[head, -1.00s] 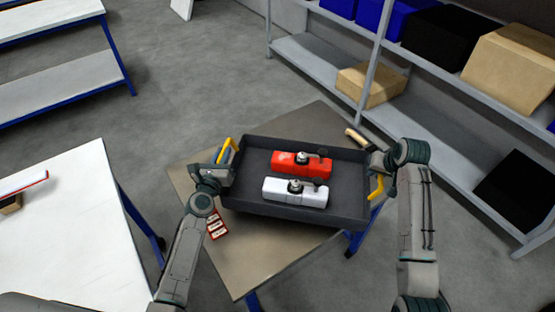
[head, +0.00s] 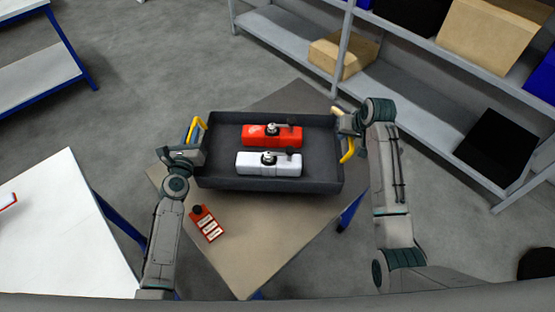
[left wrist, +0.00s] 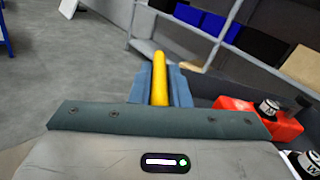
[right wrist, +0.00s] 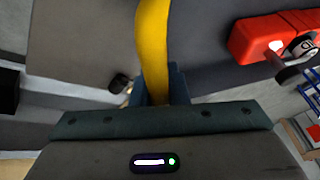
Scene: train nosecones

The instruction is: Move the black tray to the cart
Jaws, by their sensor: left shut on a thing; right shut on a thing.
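The black tray (head: 265,185) is over the grey-brown tabletop (head: 250,235) in the head view. I cannot tell whether it touches the top. It carries a red part (head: 272,137) and a white part (head: 268,164), each with a dark fitting. My left gripper (head: 192,140) is shut on the yellow left handle (head: 202,124); that handle stands between its blue fingers in the left wrist view (left wrist: 160,80). My right gripper (head: 345,128) is shut on the yellow right handle (head: 348,152), also seen in the right wrist view (right wrist: 152,45). I cannot identify a cart.
A red labelled item (head: 207,224) lies on the tabletop, in front of the tray. A white table (head: 65,230) stands at the left. A grey shelf (head: 420,122) with cardboard, black and blue boxes runs along the right. Open floor (head: 170,70) lies behind at the left.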

